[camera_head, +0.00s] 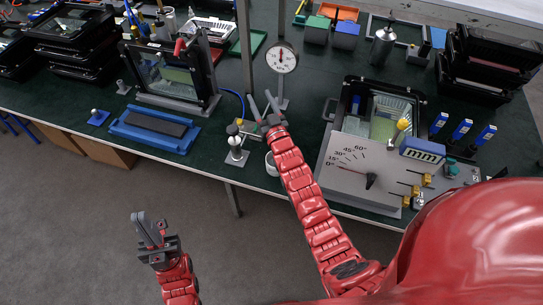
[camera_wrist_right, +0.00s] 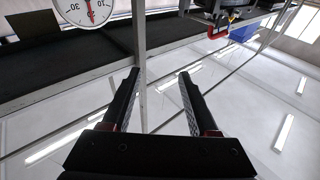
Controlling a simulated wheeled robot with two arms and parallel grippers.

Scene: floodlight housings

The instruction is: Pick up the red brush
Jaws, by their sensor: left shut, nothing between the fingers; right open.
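I cannot clearly make out a red brush in either view. A small red object (camera_head: 180,47) shows at the upper edge of the upright framed glass panel (camera_head: 172,75) in the head view; it is too small to tell whether it is the brush. My right gripper (camera_head: 262,98) is open and empty over the bench near the round dial gauge (camera_head: 282,57). In the right wrist view its two fingers (camera_wrist_right: 159,74) stand apart with nothing between them. My left gripper (camera_head: 148,221) is shut and empty, over the floor in front of the bench.
A blue tray with a dark pad (camera_head: 155,128) lies at the bench's front left. A white-knobbed stand (camera_head: 236,150) is left of my right gripper. A large angle-dial fixture (camera_head: 350,170) stands to the right. Metal posts (camera_head: 244,50) rise behind my right gripper.

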